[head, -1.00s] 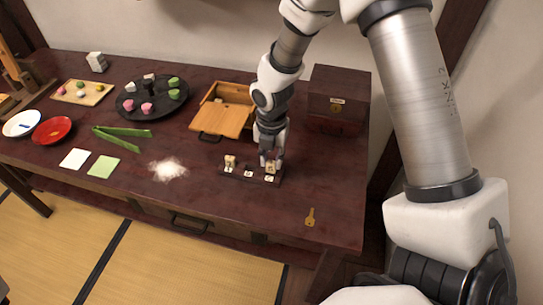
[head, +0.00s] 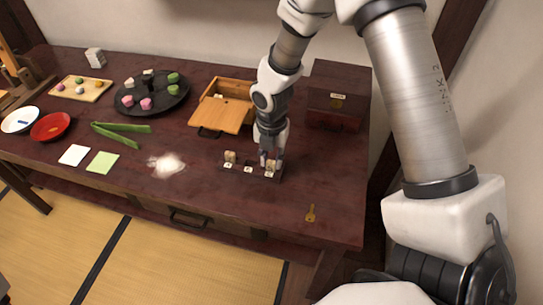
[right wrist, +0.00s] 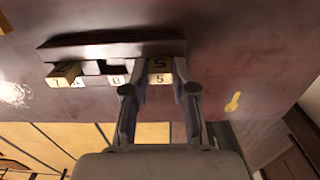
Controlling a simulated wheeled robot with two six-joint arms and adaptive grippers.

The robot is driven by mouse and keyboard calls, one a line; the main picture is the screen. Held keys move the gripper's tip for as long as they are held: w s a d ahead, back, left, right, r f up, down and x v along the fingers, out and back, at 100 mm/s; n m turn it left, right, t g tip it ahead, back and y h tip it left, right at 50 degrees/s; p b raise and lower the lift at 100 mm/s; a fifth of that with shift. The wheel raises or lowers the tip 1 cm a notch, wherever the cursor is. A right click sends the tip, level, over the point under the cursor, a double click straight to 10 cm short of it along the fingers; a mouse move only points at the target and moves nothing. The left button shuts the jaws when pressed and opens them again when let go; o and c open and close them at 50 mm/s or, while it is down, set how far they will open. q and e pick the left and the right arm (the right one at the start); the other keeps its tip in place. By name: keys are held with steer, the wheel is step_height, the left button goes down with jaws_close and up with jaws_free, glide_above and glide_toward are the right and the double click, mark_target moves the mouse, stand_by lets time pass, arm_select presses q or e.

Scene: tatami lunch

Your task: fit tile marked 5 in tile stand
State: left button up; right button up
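My left gripper is out of view.
A brass key (head: 311,212) lies to the right of the stand. White powder (head: 168,165) lies to its left. An open wooden box (head: 222,112) and a dark chest (head: 336,95) stand behind. The table front right of the stand is mostly clear.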

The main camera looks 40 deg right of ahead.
steer(key=o, duration=0.4)
steer(key=shift+r, duration=0.15)
step_height(320, 180, up, 12)
steer(key=shift+f, duration=0.15)
stand_by(0.4)
